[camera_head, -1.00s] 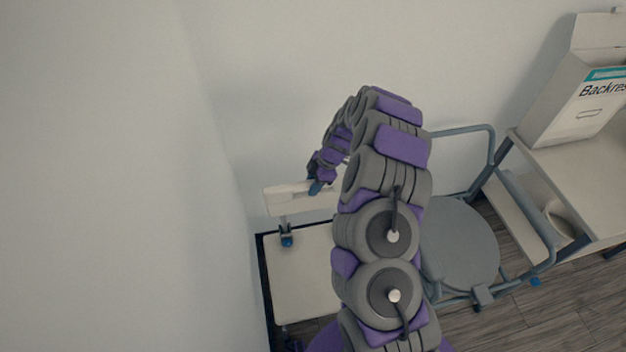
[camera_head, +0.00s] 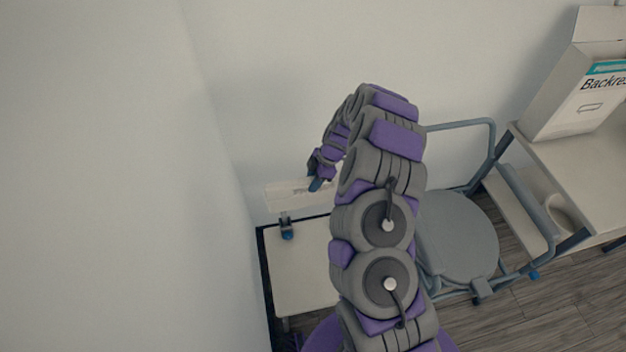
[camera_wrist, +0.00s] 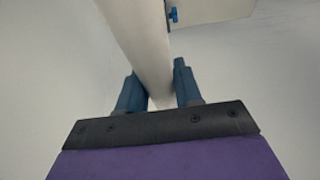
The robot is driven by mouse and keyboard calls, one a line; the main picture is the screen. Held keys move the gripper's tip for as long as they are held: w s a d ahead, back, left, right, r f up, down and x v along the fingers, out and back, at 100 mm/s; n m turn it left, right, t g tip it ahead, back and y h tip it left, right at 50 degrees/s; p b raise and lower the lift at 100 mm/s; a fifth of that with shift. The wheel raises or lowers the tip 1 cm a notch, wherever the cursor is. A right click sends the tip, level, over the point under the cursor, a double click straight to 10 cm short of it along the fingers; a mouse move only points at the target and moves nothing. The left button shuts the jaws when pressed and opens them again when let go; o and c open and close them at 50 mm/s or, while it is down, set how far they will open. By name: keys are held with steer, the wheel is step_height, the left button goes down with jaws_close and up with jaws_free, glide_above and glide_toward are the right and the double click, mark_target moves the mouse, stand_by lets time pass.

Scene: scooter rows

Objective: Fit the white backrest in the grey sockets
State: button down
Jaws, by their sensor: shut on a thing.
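The white backrest (camera_head: 285,195) is a long pale bar above the white seat (camera_head: 302,270), against the wall in the head view. My gripper (camera_head: 316,184) is shut on it; the wrist view shows the bar (camera_wrist: 148,50) between my blue fingers (camera_wrist: 160,92). Below the backrest's left end is a grey socket (camera_head: 285,221) with a blue knob (camera_head: 287,235). The backrest's left end appears right above this socket, but I cannot tell whether it is seated in it. My arm hides the backrest's right end and any socket there.
A grey tube-framed chair (camera_head: 455,235) with a round seat stands right of my arm. Beyond it, a pale table (camera_head: 590,170) carries a box labelled "Backrest" (camera_head: 585,95). Walls close in behind and left of the white seat.

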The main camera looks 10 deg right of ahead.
stand_by(0.3)
steer(key=c, duration=0.7)
jaws_free()
steer(key=p+v, duration=0.3)
steer(key=v, duration=1.4)
steer(key=shift+d+p, duration=0.15)
steer(key=shift+p, duration=0.25)
steer(key=shift+r, duration=0.1)
